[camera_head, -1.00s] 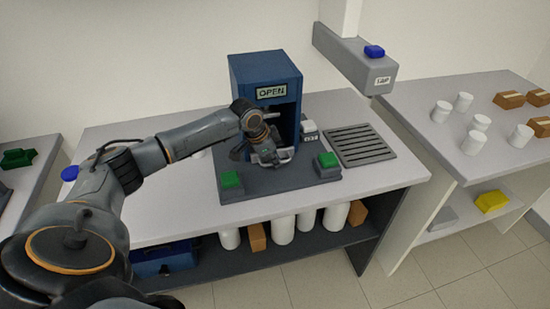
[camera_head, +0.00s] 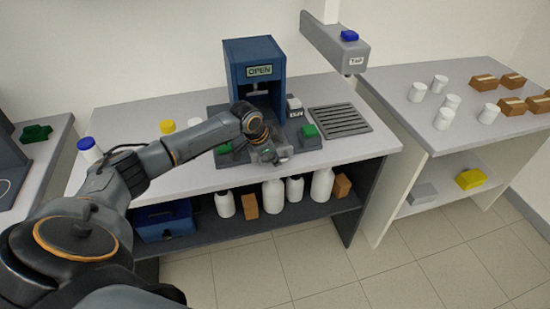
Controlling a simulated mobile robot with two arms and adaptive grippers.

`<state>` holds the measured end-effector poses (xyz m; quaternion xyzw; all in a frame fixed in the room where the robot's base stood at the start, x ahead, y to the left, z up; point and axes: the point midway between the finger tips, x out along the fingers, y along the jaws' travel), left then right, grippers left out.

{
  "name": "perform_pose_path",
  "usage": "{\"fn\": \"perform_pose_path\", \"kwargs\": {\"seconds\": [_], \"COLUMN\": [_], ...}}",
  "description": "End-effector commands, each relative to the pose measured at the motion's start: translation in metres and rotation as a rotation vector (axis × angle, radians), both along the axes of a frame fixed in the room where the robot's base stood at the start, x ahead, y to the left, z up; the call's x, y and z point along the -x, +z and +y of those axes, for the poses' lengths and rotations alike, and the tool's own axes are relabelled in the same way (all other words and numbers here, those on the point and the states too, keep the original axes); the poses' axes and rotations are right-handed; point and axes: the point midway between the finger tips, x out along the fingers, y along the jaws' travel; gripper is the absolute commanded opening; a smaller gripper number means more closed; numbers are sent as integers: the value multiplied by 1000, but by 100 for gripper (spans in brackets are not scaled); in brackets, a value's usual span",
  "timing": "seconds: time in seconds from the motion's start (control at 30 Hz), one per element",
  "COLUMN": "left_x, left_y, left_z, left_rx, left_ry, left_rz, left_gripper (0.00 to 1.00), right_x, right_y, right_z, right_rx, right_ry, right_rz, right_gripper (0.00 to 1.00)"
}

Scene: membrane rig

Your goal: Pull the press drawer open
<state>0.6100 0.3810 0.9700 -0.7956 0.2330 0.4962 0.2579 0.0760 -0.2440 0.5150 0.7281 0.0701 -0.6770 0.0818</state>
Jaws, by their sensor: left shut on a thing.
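The blue press (camera_head: 236,72) stands upright at the back of the middle table, with an "OPEN" sign on its front and a dark bay below. Its grey base (camera_head: 318,145) carries green buttons at left (camera_head: 224,148) and right (camera_head: 309,131). My left gripper (camera_head: 273,156) is in front of the bay, at the front edge of the base, shut on the press drawer's handle, which the fingers mostly hide. The drawer appears drawn out toward me, but my wrist covers most of it. My right gripper is not in view.
A small white device (camera_head: 294,106) and a slotted drain (camera_head: 340,120) are right of the press. A grey overhead tap arm (camera_head: 336,48) hangs above. White bottles (camera_head: 273,195) stand on the lower shelf. A right-hand table (camera_head: 393,78) holds white cups and brown boxes.

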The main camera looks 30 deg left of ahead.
Motion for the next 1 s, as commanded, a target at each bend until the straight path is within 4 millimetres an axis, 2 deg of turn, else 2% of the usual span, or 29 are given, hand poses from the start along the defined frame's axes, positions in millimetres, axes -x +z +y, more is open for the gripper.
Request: {"fn": "perform_pose_path", "kwargs": {"seconds": [0.03,0.07,0.17,0.33,0.47,0.57,0.67,1.0], "left_x": [-1,-1,-1,0,0,2,7,36], "left_y": [1,1,0,0,0,5,17,82], "left_z": [-1,-1,-1,-1,-1,0,2,10], "left_rx": [3,3,3,3,2,2,0,-1], "left_ry": [-1,-1,-1,-1,-1,-1,-2,-1], "left_rz": [-4,-4,-2,-2,-1,-2,-2,-4], "left_gripper": [0,15,35,36,36,36,36,36], "right_x": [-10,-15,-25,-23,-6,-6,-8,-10], "right_y": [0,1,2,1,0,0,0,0], "right_z": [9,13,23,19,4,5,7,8], "right_rx": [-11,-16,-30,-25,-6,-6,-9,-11], "right_ry": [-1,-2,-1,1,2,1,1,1], "right_rz": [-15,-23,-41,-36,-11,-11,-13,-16], "right_gripper": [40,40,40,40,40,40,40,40]}}
